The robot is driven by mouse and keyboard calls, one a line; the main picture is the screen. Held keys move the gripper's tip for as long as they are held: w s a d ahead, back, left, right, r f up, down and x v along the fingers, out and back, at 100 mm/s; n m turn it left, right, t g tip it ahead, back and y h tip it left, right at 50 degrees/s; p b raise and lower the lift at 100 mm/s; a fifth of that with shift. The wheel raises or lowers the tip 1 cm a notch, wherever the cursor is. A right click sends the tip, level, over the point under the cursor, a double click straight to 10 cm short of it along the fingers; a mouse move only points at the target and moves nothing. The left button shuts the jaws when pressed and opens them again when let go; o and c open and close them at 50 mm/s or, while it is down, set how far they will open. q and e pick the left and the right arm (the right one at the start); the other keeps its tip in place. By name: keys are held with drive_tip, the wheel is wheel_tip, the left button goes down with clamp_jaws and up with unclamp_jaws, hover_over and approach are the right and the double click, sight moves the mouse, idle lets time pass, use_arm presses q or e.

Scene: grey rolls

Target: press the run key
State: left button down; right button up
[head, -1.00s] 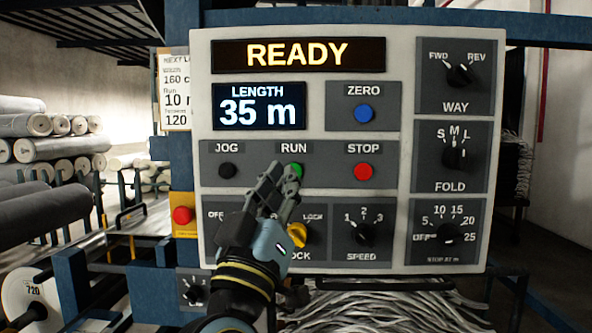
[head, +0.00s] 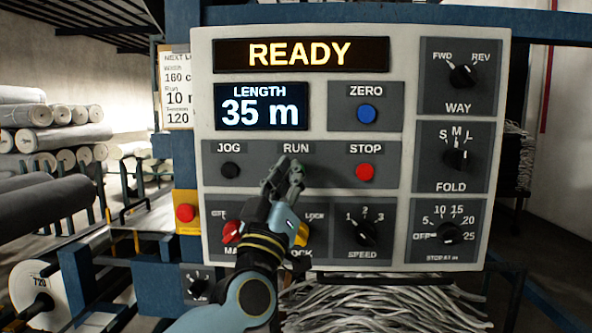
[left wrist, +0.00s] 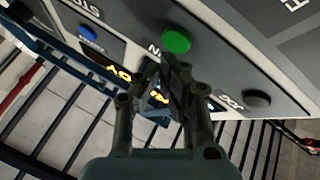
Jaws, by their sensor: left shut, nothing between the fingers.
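The control panel (head: 318,142) fills the middle of the head view, with its display (head: 301,53) reading READY. The RUN label shows, but my left gripper (head: 285,172) covers the key below it. In the left wrist view the green run key (left wrist: 176,41) shows whole, just beyond my shut, empty left fingertips (left wrist: 168,60). The fingertips are close to the key, a little to its lower side in that picture. I cannot tell whether they touch the panel. My right gripper is not in view.
The black JOG key (head: 230,170) is left of the gripper and the red STOP key (head: 365,172) right. The blue ZERO key (head: 367,114) is above STOP. A red knob (head: 232,232) and yellow knob (head: 300,234) flank the gripper below. A red button (head: 185,213) sits at the panel's left.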

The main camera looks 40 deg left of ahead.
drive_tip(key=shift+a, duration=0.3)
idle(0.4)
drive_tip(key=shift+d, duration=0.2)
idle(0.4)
use_arm(q)
drive_tip(key=shift+w, duration=0.1)
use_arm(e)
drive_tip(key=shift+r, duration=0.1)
use_arm(q)
drive_tip(key=shift+w+a+r, duration=0.1)
drive_tip(key=shift+w+a, duration=0.15)
drive_tip(key=shift+w, duration=0.05)
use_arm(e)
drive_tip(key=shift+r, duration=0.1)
use_arm(q)
drive_tip(key=shift+w+a+p, duration=0.2)
drive_tip(key=shift+w+p, duration=0.1)
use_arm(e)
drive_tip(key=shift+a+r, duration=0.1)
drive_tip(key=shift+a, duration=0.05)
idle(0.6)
use_arm(q)
drive_tip(key=shift+s, duration=0.1)
drive_tip(key=shift+s+d, duration=0.5)
drive_tip(key=shift+s, duration=0.1)
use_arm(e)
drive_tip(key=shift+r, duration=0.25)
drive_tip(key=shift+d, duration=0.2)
